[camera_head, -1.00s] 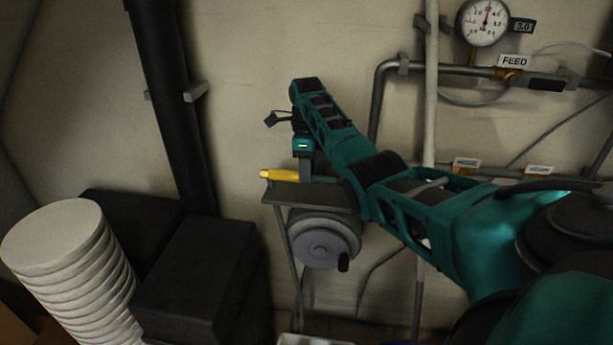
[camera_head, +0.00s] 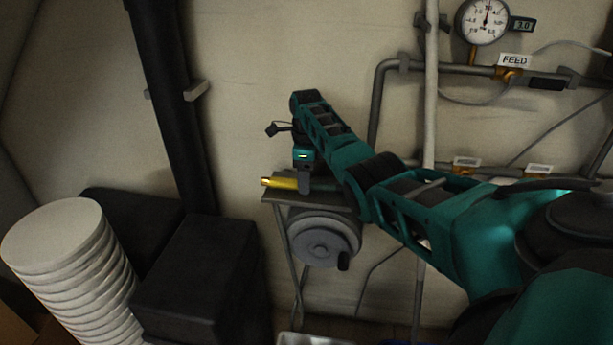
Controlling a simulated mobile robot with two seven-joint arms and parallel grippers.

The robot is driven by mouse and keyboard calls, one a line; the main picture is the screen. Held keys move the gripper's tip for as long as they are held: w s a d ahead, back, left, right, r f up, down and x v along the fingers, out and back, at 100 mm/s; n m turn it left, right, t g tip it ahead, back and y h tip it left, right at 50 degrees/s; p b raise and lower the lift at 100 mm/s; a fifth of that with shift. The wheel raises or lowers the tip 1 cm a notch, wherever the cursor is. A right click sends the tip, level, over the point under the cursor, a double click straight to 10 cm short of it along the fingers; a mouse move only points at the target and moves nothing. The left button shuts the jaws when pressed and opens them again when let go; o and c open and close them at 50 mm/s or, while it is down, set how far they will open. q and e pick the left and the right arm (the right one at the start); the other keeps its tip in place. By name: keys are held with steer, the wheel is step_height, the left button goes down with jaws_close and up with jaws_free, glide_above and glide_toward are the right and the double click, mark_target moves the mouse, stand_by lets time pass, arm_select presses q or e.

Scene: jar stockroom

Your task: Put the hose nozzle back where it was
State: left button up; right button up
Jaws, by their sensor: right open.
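The hose nozzle (camera_head: 280,183), a yellow cylinder, lies level on the small grey shelf (camera_head: 270,197) on the wall, its yellow end toward the shelf's left edge. My right gripper (camera_head: 304,187) points down over the shelf. It is open, with its near grey finger in front of the nozzle, hiding part of it. The far finger is hidden, so I cannot tell whether the fingers touch the nozzle. My left gripper is not in view.
A hose reel (camera_head: 325,245) hangs under the shelf. Black boxes (camera_head: 200,275) and a stack of white discs (camera_head: 58,235) stand at the lower left. A dark vertical pipe (camera_head: 170,100) runs left of the shelf. Pipes and a gauge (camera_head: 484,22) are at the right.

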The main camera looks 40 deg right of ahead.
step_height(320, 180, up, 12)
steer(key=w+a+f+n+t+h, duration=0.1)
steer(key=n, duration=0.1)
steer(key=w+a+f+n+t+h, duration=0.1)
steer(key=f+n+t, duration=0.1)
steer(key=w+a+f+n+t+h, duration=0.1)
steer(key=f+n, duration=0.1)
steer(key=n, duration=0.1)
steer(key=shift+a+f, duration=0.1)
steer(key=shift+a, duration=0.3)
steer(key=s+a+f+n+t+y, duration=0.1)
steer(key=s+a+n+t, duration=0.15)
steer(key=a+n, duration=0.35)
steer(key=s+a+f+n+t, duration=0.1)
steer(key=a+f+n+t, duration=0.1)
steer(key=a+n+t, duration=0.4)
steer(key=s+a+f+n+y, duration=0.1)
steer(key=s+a+f+n, duration=0.3)
steer(key=s+f, duration=0.2)
steer(key=s+a+f+n+g+y, duration=0.1)
steer(key=s+a+f+n, duration=0.3)
steer(key=s, duration=0.6)
steer(key=s+a+f+n+y, duration=0.2)
steer(key=s+a+f+n, duration=0.1)
steer(key=s+a+f, duration=0.2)
step_height(320, 180, down, 3)
steer(key=s, duration=0.2)
steer(key=shift+s+a+n+g, duration=0.25)
steer(key=shift+s+n+g, duration=0.1)
steer(key=shift+s+n, duration=0.05)
